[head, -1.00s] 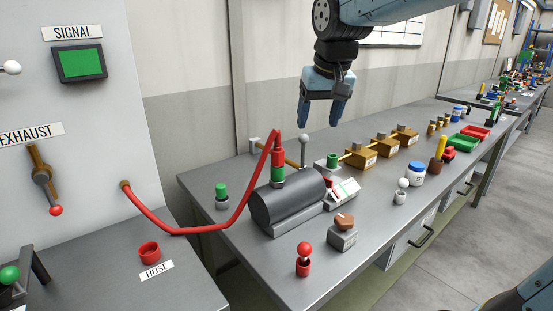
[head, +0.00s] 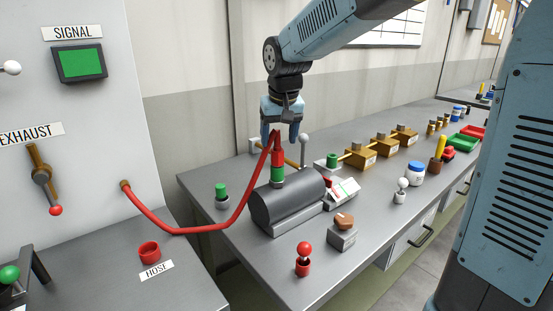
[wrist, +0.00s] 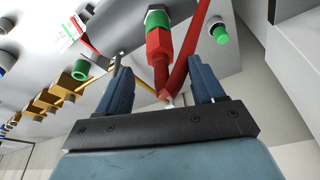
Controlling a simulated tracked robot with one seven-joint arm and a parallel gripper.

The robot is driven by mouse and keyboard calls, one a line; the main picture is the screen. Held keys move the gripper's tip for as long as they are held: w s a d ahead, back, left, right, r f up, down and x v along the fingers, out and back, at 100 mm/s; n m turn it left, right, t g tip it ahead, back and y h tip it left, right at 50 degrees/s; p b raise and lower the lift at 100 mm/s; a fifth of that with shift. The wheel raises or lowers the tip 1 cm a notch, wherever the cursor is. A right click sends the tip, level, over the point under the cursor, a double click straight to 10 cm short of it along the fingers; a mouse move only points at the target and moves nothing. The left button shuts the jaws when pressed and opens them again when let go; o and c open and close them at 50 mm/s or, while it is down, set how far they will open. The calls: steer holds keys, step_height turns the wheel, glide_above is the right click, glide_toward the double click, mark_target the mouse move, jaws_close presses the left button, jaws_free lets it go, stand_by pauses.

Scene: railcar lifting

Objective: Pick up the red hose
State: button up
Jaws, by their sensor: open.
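The red hose (head: 202,231) runs from a brass fitting on the white panel, sags over the bench and rises to its red end on a green fitting (head: 278,174) on top of the grey cylinder (head: 290,203). My gripper (head: 280,136) is open, fingers pointing down, at the top of the hose end. In the wrist view, the red hose end (wrist: 158,48) and the bent hose lie between the two spread fingers (wrist: 160,90). I cannot tell whether the fingers touch the hose.
A grey lever with a round knob (head: 303,138) stands just right of the hose end. A green-capped part (head: 221,195), a red-knobbed part (head: 304,257) and brass blocks (head: 361,157) stand on the bench. An empty red ring holder (head: 149,252) sits behind the HOSE label.

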mark_target(277, 149)
steer(key=shift+x, duration=2.85)
steer(key=shift+c, duration=0.5)
steer(key=c, duration=1.1)
